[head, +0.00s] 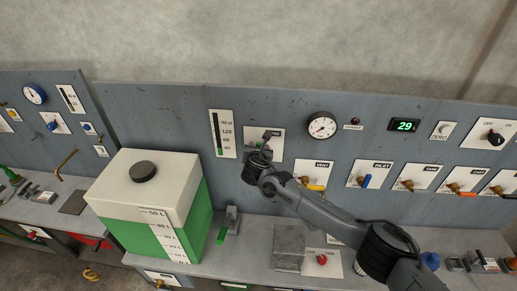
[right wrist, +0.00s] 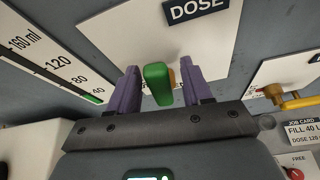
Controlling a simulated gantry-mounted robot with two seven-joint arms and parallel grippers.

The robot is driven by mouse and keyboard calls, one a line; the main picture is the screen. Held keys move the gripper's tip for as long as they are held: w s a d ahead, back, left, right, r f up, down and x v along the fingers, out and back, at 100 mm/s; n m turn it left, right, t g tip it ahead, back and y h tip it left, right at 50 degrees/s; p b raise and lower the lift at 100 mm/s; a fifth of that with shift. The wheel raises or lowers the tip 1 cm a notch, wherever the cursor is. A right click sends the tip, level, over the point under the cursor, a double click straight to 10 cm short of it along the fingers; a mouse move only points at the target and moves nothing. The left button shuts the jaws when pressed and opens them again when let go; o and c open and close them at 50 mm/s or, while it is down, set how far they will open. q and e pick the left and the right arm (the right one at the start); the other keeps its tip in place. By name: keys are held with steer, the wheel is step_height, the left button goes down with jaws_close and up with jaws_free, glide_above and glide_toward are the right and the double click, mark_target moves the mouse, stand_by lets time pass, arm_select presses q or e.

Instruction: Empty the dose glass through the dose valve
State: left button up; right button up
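The dose valve's green handle (right wrist: 157,84) sticks out from the plate marked DOSE (right wrist: 150,35) in the right wrist view. My right gripper (right wrist: 163,88) has its two purple fingers on either side of the handle, with a gap at least on the right. In the head view, my right gripper (head: 263,150) is at the DOSE plate (head: 278,146) and covers much of it. The dose gauge (head: 221,134), a dark column with a ml scale, is left of it. A short green fill shows at its bottom, near the 40 mark. My left gripper is out of view.
A white and green tank (head: 152,200) with a black cap stands on the bench at left. A dial (head: 321,126), a display reading 29 (head: 404,126) and several valves line the panel at right. A red knob (head: 321,259) is on the bench below my arm.

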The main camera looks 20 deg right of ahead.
steer(key=shift+s+r, duration=0.1)
steer(key=b+v, duration=0.2)
steer(key=v, duration=0.8)
steer(key=shift+s, duration=0.3)
steer(key=shift+a+r, duration=0.1)
steer(key=shift+a, duration=0.05)
